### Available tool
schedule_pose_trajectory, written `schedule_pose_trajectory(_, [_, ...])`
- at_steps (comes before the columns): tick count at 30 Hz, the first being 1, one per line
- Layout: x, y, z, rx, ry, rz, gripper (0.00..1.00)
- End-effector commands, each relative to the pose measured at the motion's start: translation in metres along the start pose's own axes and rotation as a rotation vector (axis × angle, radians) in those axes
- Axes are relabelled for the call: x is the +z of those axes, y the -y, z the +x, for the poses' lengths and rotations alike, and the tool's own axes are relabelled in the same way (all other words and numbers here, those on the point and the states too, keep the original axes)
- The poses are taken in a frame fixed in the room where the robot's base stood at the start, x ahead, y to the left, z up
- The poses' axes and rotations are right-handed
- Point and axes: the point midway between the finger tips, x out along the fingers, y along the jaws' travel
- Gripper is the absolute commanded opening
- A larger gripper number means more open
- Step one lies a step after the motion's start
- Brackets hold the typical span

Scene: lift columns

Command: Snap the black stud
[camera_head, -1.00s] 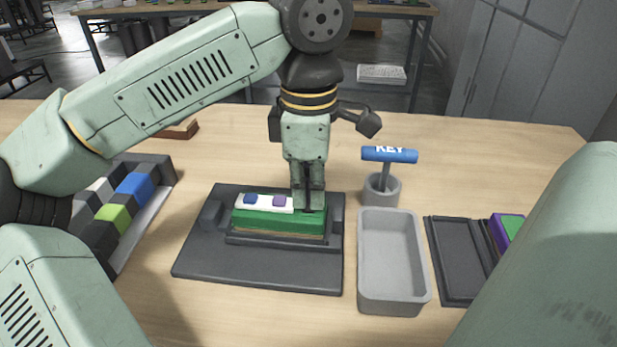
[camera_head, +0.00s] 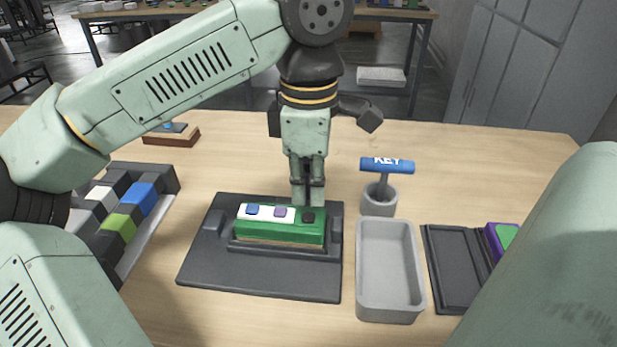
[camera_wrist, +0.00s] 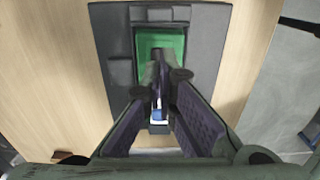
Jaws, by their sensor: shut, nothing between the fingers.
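The black stud (camera_head: 307,218) sits at the right end of the green block (camera_head: 281,233), on its top. A white strip with a blue stud (camera_head: 252,209) and a purple stud (camera_head: 281,212) lies to its left. The block rests in a dark grey fixture (camera_head: 215,265); its green end also shows in the wrist view (camera_wrist: 160,42). My gripper (camera_head: 308,202) is shut and empty, pointing down just above and behind the black stud. In the wrist view my fingers (camera_wrist: 157,75) hide the black stud.
A grey tray (camera_head: 362,275) and a blue KEY handle (camera_head: 387,166) in a grey holder stand to the right. A dark tray (camera_head: 452,268) lies further right. A rack of coloured blocks (camera_head: 120,222) is at left. A wooden block (camera_head: 172,136) lies behind.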

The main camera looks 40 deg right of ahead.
Motion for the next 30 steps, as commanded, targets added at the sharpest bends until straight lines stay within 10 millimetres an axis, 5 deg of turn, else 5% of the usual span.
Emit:
schedule_pose_trajectory(16, [0.000, 0.000, -0.053, 0.000, 0.000, -0.001, 0.00])
schedule_pose_trajectory(30, [0.000, 0.000, -0.055, 0.000, 0.000, 0.000, 0.00])
